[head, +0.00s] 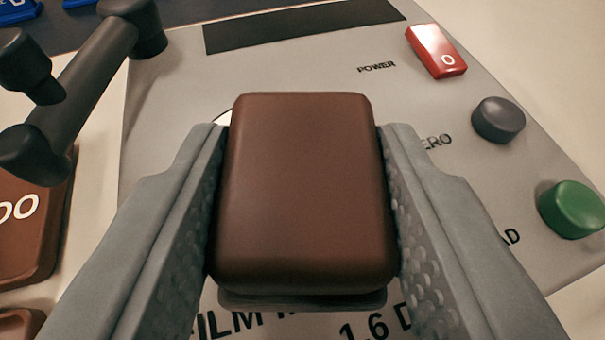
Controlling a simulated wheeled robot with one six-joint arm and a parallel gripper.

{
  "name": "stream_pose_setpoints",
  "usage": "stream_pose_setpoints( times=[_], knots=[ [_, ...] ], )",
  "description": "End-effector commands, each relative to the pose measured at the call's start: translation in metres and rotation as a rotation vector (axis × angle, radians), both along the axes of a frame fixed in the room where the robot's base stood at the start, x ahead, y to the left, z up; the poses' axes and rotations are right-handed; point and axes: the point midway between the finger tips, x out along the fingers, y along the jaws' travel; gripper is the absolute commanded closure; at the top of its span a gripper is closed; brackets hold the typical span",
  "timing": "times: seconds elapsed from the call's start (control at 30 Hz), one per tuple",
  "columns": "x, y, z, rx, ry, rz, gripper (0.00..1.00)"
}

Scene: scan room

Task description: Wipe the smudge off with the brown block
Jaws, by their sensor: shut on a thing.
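The brown block (305,185) is a rounded, matte brown piece in the middle of the head view. My gripper (305,190) is shut on it, with one grey textured finger against each side. The block is over a grey panel (300,68) with printed lettering. I cannot tell whether it touches the panel. A grey edge shows just under the block's near end. No smudge can be made out; the block and fingers hide the middle of the panel. A small white patch shows at the block's far left corner.
A red switch (436,51), a dark grey knob (498,120) and a green button (572,209) stand up on the panel's right side. A dark strip (300,25) lies at the far edge. A black handle (80,95) and a brown numbered piece (30,235) are at left.

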Motion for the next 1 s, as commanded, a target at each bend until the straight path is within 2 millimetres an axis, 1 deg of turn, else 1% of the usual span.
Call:
stream_pose_setpoints(
  times=[1.0],
  knots=[
    [0.0, 0.0, -0.014, -0.001, 0.0, 0.0, 0.91]
  ],
)
